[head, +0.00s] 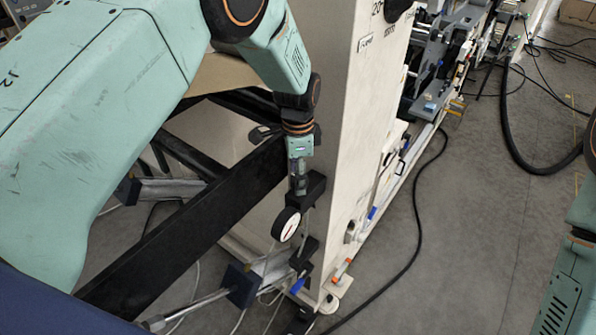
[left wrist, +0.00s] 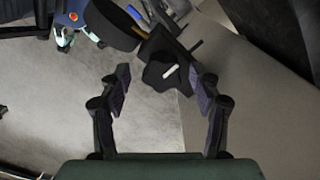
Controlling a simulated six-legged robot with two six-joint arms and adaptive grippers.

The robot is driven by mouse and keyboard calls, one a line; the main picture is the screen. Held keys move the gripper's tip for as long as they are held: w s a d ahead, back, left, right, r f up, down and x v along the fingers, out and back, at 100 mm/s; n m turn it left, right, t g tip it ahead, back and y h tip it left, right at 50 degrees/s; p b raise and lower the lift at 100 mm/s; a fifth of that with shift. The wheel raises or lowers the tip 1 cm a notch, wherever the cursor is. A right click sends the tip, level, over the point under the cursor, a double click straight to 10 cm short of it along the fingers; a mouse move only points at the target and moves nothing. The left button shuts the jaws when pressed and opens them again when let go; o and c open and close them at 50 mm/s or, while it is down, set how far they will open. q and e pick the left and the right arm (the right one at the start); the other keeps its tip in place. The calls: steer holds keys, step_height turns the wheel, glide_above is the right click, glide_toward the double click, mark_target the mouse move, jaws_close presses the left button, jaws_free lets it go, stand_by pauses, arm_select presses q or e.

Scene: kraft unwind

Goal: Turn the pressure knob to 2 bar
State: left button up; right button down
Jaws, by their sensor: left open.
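The pressure knob (left wrist: 160,77) is black and lobed, with a white mark across its face. In the head view my left gripper (head: 298,188) points down beside the cream machine panel, above a round white-faced gauge (head: 287,224) with a red needle. I cannot read the gauge's value. The knob cannot be made out clearly in the head view. My right gripper is out of view.
The cream panel (head: 335,130) stands right beside my left gripper. A black beam (head: 200,225) runs diagonally to its left. A black fitting (head: 304,254) sits below the gauge. Black cables (head: 418,210) lie on the open grey floor to the right.

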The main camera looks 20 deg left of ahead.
arm_select(q)
steer(key=shift+w+d, duration=0.1)
steer(key=shift+d, duration=0.15)
steer(key=shift+w, duration=0.1)
steer(key=shift+c, duration=0.2)
steer(key=shift+a+f, duration=0.15)
steer(key=shift+a, duration=0.05)
steer(key=c, duration=0.5)
steer(key=shift+c, duration=1.2)
steer(key=c, duration=0.4)
steer(key=shift+o, duration=0.2)
